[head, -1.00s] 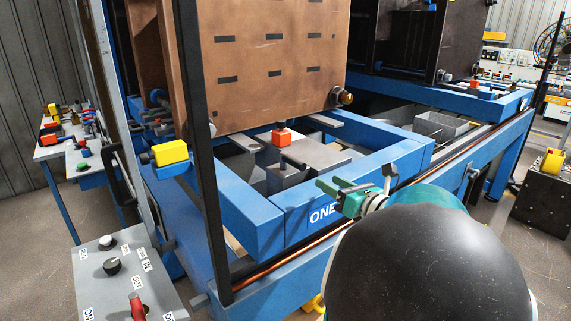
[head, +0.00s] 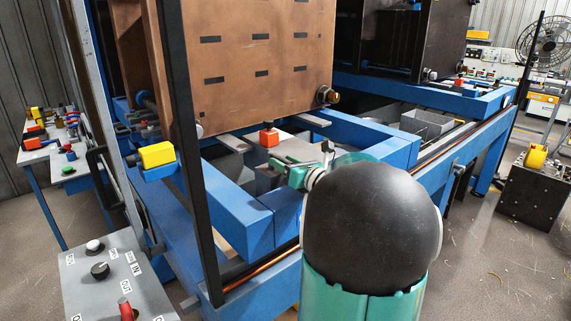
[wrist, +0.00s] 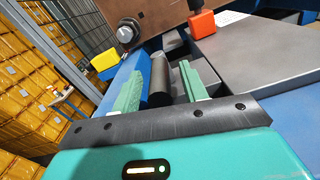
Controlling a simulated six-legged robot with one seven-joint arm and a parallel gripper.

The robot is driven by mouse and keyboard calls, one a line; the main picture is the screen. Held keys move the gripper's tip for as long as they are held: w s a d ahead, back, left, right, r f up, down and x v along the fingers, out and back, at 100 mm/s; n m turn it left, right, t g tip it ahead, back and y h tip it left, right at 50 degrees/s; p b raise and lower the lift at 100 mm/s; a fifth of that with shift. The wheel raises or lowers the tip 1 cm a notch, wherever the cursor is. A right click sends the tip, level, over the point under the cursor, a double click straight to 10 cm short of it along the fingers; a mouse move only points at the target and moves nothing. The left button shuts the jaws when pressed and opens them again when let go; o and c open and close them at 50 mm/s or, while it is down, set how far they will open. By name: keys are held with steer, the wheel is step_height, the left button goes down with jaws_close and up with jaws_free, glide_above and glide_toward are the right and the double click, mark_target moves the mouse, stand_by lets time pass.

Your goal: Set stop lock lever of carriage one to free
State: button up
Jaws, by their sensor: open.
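Carriage one is the blue frame (head: 225,208) with a brown perforated plate (head: 255,65) above it. An orange-red block-shaped knob (head: 269,137) stands inside the frame; it shows at the top of the wrist view (wrist: 201,23). A yellow handle (head: 156,154) sits on the frame's left corner and also shows in the wrist view (wrist: 106,60). I cannot tell which is the stop lock lever. My gripper (head: 283,176) is over the frame's front, just below and right of the orange knob. Its green fingers (wrist: 160,92) are apart, with a dark cylinder visible between them.
A grey control box (head: 110,275) with knobs and a red lever stands at front left. A black upright post (head: 192,150) rises beside the frame. A second carriage (head: 420,90) is behind right. Yellow crates (wrist: 25,90) fill the wrist view's left.

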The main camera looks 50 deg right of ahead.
jaws_close()
